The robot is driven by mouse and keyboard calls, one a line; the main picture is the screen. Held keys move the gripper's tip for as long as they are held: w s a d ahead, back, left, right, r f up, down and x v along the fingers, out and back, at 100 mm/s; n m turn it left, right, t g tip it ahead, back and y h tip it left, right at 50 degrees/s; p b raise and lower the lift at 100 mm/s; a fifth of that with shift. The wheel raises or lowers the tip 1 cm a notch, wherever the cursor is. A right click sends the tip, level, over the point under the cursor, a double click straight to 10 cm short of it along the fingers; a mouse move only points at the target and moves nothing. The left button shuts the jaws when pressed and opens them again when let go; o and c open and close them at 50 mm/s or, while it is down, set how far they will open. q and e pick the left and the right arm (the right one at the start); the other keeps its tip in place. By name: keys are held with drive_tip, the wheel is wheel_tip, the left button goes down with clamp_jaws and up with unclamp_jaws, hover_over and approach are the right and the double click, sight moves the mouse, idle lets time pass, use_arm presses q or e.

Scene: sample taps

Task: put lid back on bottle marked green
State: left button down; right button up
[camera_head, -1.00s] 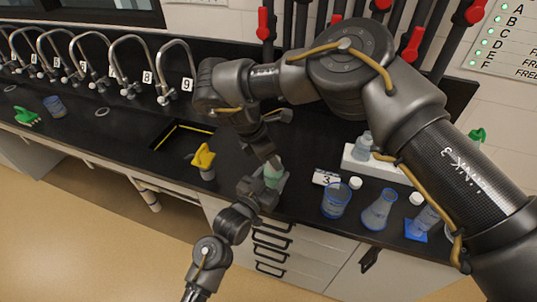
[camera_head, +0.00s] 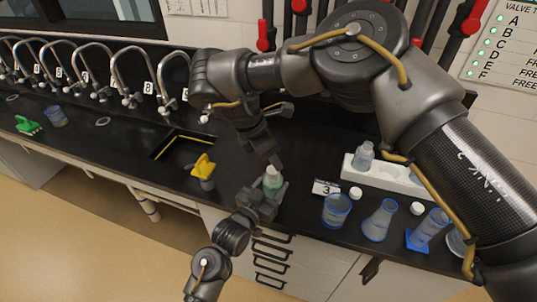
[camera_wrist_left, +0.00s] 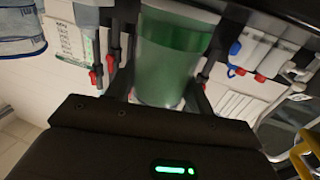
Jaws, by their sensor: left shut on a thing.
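A small bottle with green in it (camera_head: 272,184) is held upright at the front edge of the black counter. My left gripper (camera_head: 266,200) is shut around its body from below. In the left wrist view the green bottle (camera_wrist_left: 171,62) stands large between the two fingers. My right gripper (camera_head: 273,160) points down just above the bottle's top; its fingertips are dark and small, and I cannot tell whether they hold a lid. Two white lids lie on the counter, one beside the number 3 card (camera_head: 355,193) and one farther right (camera_head: 417,208).
A blue beaker (camera_head: 336,210), a flask (camera_head: 380,220) and a cylinder on a blue base (camera_head: 428,229) stand to the right. A white rack (camera_head: 395,175) holds a bottle (camera_head: 364,155). Taps line the back.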

sight(273, 170)
use_arm(q)
drive_tip(key=shift+a, duration=0.1)
use_arm(e)
drive_tip(key=shift+w+d+r+y, duration=0.2)
drive_tip(key=shift+w+d+r, duration=0.2)
drive_tip(key=shift+d, duration=0.15)
drive_tip(key=shift+w+d+r+y, duration=0.2)
drive_tip(key=shift+w+d+r, duration=0.2)
drive_tip(key=shift+d, duration=0.1)
use_arm(q)
drive_tip(key=shift+s, duration=0.1)
use_arm(e)
drive_tip(key=n+y, duration=0.1)
drive_tip(key=n, duration=0.3)
drive_tip(key=r+n+g+y, duration=0.1)
drive_tip(key=n, duration=0.8)
drive_tip(key=shift+s+r+n+g+y, duration=0.2)
drive_tip(key=shift+r+n+g+y, duration=0.1)
drive_tip(key=shift+n+y, duration=0.1)
drive_tip(key=n, duration=0.4)
drive_tip(key=s+a+n, duration=0.1)
drive_tip(key=n, duration=0.4)
drive_tip(key=shift+a+y, duration=0.1)
drive_tip(key=shift+y, duration=0.2)
drive_tip(key=shift+f, duration=0.1)
drive_tip(key=shift+f, duration=3.95)
